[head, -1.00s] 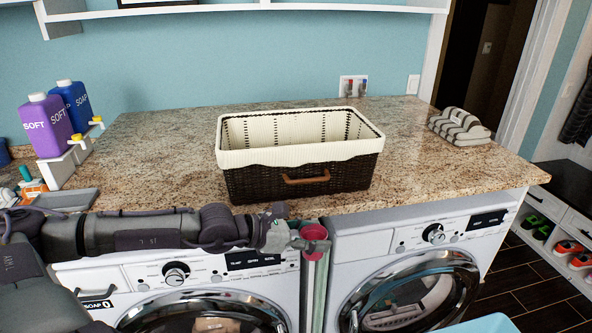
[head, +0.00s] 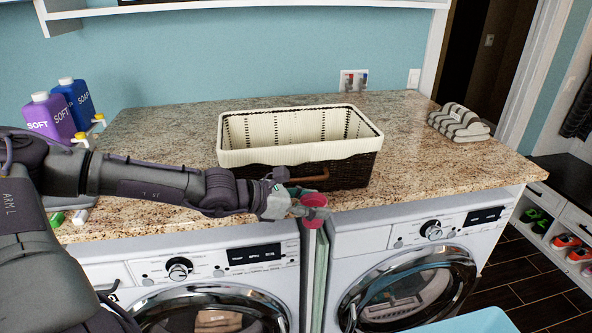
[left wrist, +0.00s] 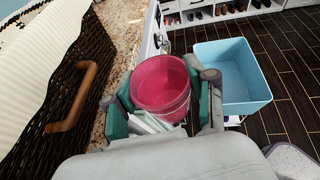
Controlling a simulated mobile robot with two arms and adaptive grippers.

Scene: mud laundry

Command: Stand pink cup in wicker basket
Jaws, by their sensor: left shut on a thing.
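The pink cup (head: 314,200) is held upright between the fingers of my left gripper (head: 306,203), which is shut on it. In the head view it shows in front of the basket, by the counter's front edge. In the left wrist view the cup (left wrist: 160,84) shows its open top between the fingers. The wicker basket (head: 345,168) stands on the counter, dark brown with a cream liner and a brown front handle. My left arm crosses in front of its lower left part. The part of the basket inside that shows looks empty. My right gripper is out of view.
The granite counter (head: 430,170) has free room right of the basket. Folded striped towels (head: 460,122) lie at its right. Purple (head: 50,115) and blue (head: 73,100) bottles stand at the left. A light blue bin (left wrist: 232,70) stands on the floor.

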